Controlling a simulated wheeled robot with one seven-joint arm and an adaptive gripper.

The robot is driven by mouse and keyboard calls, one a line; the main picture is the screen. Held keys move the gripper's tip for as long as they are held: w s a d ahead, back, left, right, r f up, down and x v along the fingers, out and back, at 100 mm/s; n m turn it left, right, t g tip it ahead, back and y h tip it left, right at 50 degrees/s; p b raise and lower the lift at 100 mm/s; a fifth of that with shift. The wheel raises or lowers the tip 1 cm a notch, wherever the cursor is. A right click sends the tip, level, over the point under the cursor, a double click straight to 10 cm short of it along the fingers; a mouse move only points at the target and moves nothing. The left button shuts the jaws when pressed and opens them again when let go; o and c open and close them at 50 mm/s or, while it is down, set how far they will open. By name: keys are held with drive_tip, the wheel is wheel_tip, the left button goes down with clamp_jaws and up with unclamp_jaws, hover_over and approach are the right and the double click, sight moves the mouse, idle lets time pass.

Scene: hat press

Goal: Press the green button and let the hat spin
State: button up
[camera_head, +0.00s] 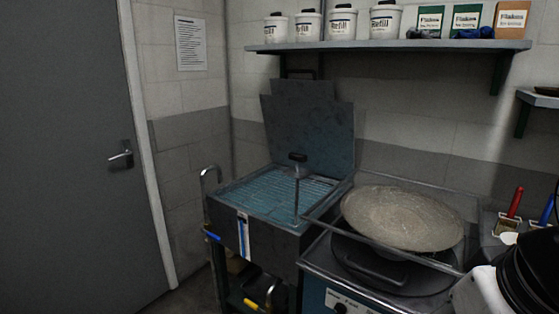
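A wide, round, speckled beige thing (402,218), which may be the hat, sits tilted above a dark round plate on the machine (335,262) at the lower right. I cannot tell how it is held there. A dark knob (340,309) shows on the machine's front panel at the bottom edge. I can make out no green button. A white and black part, likely my arm, covers the lower right corner. My gripper's fingers are not in view.
A grey basin (262,232) with a blue rack and raised lid (310,135) stands left of the machine. A metal bar crosses the machine's front. Red and blue handled tools stand at the right. A shelf (390,45) holds tubs and boxes. A closed door (65,160) is at left.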

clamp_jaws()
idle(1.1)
